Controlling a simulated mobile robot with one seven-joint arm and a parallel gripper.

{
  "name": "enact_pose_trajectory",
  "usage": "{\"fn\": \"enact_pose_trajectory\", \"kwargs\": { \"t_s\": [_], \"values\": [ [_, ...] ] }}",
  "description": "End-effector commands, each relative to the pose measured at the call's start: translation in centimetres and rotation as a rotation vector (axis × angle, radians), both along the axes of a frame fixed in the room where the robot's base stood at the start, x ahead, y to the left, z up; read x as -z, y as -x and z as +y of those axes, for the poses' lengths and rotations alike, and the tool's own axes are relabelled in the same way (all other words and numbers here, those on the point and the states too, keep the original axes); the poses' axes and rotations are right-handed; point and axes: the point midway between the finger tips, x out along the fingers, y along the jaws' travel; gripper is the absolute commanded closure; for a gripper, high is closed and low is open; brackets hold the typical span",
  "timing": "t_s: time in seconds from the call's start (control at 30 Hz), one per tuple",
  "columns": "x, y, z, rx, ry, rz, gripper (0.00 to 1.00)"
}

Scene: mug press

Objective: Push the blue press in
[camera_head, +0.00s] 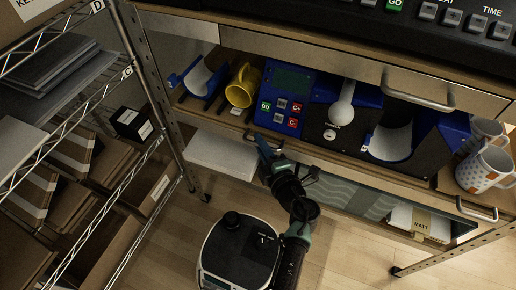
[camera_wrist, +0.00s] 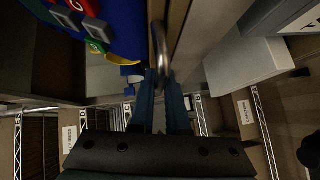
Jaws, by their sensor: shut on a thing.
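The blue press (camera_head: 296,82) stands on the wooden shelf, with a dark screen, a small keypad, a white ball knob (camera_head: 341,113) and a white-lined half-round cradle (camera_head: 392,143) at its right. A yellow mug (camera_head: 240,92) lies tilted at its left, beside another blue, white-lined cradle (camera_head: 199,78). My gripper (camera_head: 264,143) is at the shelf's front edge, below the keypad. In the wrist view my gripper (camera_wrist: 160,82) is shut on a metal handle (camera_wrist: 158,42). The press's blue side (camera_wrist: 130,22) and coloured buttons show at upper left there. The handle is mostly hidden in the head view.
A drawer with a metal handle (camera_head: 418,92) is above the press. Patterned mugs (camera_head: 486,168) stand at the right. A wire rack with boxes (camera_head: 75,150) is at the left. A white box (camera_head: 221,157) lies below the shelf. Open wooden floor (camera_head: 350,255) is in front.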

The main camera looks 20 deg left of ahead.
Motion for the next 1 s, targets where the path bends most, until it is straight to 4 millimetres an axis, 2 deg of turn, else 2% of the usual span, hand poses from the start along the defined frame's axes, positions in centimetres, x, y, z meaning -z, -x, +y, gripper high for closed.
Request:
{"fn": "enact_pose_trajectory", "kwargs": {
  "t_s": [0.17,0.2,0.33,0.6,0.73,0.87,1.0],
  "values": [
    [-0.3,-0.4,-0.3,0.011,0.001,-0.007,1.0],
    [-0.4,-0.4,-0.3,0.011,0.002,-0.008,0.79],
    [-0.3,-0.3,-0.2,0.009,0.001,-0.007,0.56],
    [-0.2,-0.2,-0.2,0.005,0.001,-0.005,0.56],
    [-0.4,0.4,-0.7,0.008,0.001,-0.003,0.56],
    [-0.9,1.9,-2.2,0.01,0.001,-0.003,0.56],
    [-1.4,4.2,-4.4,0.011,0.001,-0.003,0.56]
  ]
}}
